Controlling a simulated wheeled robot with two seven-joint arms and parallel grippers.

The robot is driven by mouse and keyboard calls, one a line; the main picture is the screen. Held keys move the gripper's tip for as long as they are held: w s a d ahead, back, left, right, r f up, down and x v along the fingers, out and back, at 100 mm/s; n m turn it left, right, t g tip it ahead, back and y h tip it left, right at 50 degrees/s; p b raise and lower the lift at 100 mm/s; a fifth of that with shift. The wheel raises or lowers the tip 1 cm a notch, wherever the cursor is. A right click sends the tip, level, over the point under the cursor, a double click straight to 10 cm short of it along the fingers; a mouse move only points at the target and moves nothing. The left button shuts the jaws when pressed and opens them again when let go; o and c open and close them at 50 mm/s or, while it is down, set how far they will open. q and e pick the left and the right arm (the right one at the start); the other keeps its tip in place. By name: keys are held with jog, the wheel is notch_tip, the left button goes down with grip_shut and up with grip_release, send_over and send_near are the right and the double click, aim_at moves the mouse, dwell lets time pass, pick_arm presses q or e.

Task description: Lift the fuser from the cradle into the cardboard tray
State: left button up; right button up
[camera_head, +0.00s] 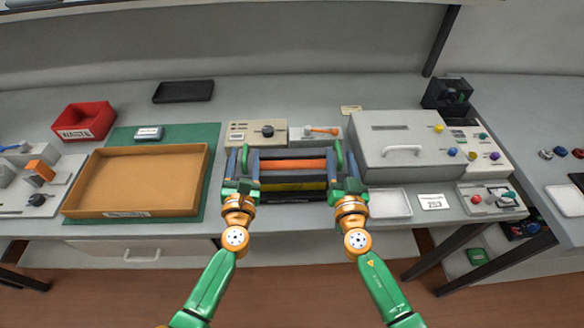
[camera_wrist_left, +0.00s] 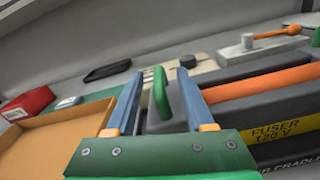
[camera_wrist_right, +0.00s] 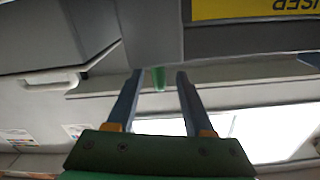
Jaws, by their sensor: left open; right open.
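The fuser (camera_head: 292,178) is a dark grey unit with an orange roller, a yellow label and a green handle at each end. It sits in the dark cradle (camera_head: 292,197) at the middle of the bench. My left gripper (camera_head: 242,163) is open, its fingers on either side of the left green handle (camera_wrist_left: 160,92). My right gripper (camera_head: 343,163) is open at the right end; the right green handle (camera_wrist_right: 158,79) shows between its fingertips. Contact with either handle cannot be told. The shallow, empty cardboard tray (camera_head: 175,209) lies at the left on a green mat.
A red waste bin (camera_head: 85,121) stands behind the tray at the left. Small boxes with knobs (camera_head: 257,132) stand behind the fuser. A large grey printer-like box (camera_head: 405,125) is close at the right. A black tray (camera_head: 183,91) lies at the back.

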pick_arm(q)
jog(key=shift+w, duration=1)
pick_arm(e)
jog(key=shift+w, duration=1)
pick_arm(q)
grip_shut()
pick_arm(e)
grip_shut()
jog(key=shift+a, duration=0.1)
pick_arm(q)
jog(key=shift+r, duration=0.1)
pick_arm(e)
jog(key=shift+r, duration=0.15)
